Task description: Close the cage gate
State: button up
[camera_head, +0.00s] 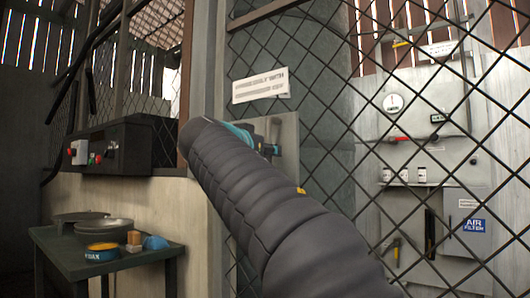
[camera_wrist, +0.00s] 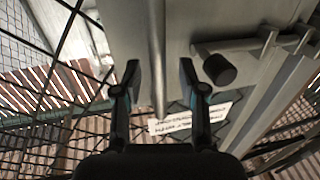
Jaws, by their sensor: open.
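The cage gate is a dark wire-mesh panel (camera_head: 318,75) with a white sign (camera_head: 260,86) and a grey metal plate (camera_head: 289,135) on it. My arm, in a padded dark sleeve, reaches to this plate and hides part of it. In the wrist view my gripper (camera_wrist: 158,64) is open, with one finger on each side of a slim grey metal bar (camera_wrist: 157,35). I cannot tell whether the fingers touch the bar. A black round knob (camera_wrist: 219,69) sticks out just right of the fingers. How far the gate stands open is unclear.
A black control box (camera_head: 125,143) with buttons sits on a ledge at the left. Below it, a green table (camera_head: 150,252) holds bowls (camera_head: 103,232), a tin (camera_head: 102,252) and small items. Behind the mesh at right, a grey wall panel (camera_head: 425,120) carries gauges and tools.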

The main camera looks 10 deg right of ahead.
jog(key=v, duration=1.2)
jog(key=shift+r, duration=0.1)
